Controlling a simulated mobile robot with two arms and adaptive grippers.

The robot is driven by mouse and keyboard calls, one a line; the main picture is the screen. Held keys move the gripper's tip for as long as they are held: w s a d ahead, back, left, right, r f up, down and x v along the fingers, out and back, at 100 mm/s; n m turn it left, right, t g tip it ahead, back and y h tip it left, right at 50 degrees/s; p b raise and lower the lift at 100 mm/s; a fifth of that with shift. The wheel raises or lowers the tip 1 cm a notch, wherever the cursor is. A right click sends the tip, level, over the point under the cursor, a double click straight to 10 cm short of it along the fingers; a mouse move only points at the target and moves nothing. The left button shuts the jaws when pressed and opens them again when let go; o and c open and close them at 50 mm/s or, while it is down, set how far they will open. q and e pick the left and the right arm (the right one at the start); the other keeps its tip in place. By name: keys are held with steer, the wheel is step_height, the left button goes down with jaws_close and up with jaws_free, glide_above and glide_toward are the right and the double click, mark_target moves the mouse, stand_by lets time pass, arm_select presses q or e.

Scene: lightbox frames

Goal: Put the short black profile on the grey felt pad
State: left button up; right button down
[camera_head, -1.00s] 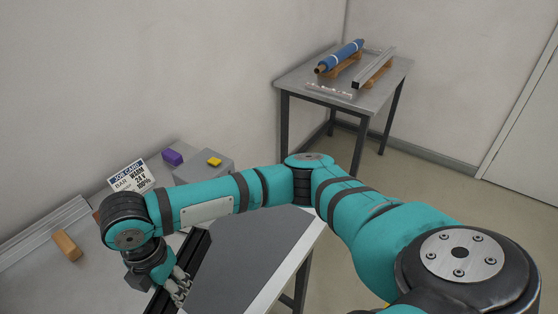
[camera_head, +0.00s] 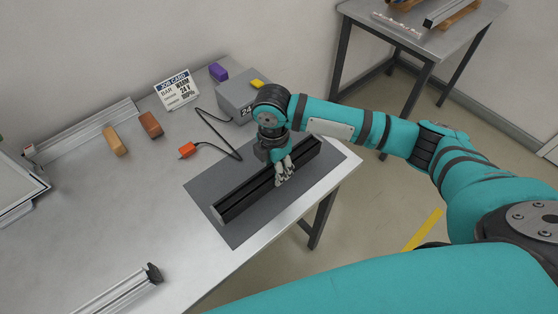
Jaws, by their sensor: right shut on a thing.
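The short black profile (camera_head: 245,193) is a dark grooved bar, lying diagonally over the grey felt pad (camera_head: 240,233) on the metal bench. Its whole length is within the pad's outline in the head view. I cannot tell whether it touches the pad or is held just above it. My right gripper (camera_head: 284,174) comes down from above and is shut on the profile, right of its middle. The fingers hide a small part of the bar. My left gripper is not in view.
A grey box (camera_head: 236,100) with a cable to an orange connector (camera_head: 187,150) stands behind the pad. A job card (camera_head: 177,90), purple block (camera_head: 218,72), brown block (camera_head: 151,124) and tan block (camera_head: 115,141) are further back. A silver profile (camera_head: 120,293) lies at front left.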

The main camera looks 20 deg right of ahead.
steer(key=w, duration=0.1)
steer(key=w+d, duration=0.1)
steer(key=shift+w+d+f, duration=0.1)
steer(key=shift+w+d, duration=0.2)
steer(key=shift+w, duration=0.1)
steer(key=f+p, duration=0.1)
steer(key=f, duration=0.1)
steer(key=shift+w+d+f+p, duration=0.2)
steer(key=shift+f+p, duration=0.15)
steer(key=shift+f, duration=0.5)
steer(key=shift+f, duration=0.1)
steer(key=c, duration=0.8)
jaws_free()
step_height(320, 180, up, 12)
steer(key=shift+w+a+r+b, duration=0.1)
steer(key=shift+r+b, duration=0.05)
steer(key=shift+b, duration=0.75)
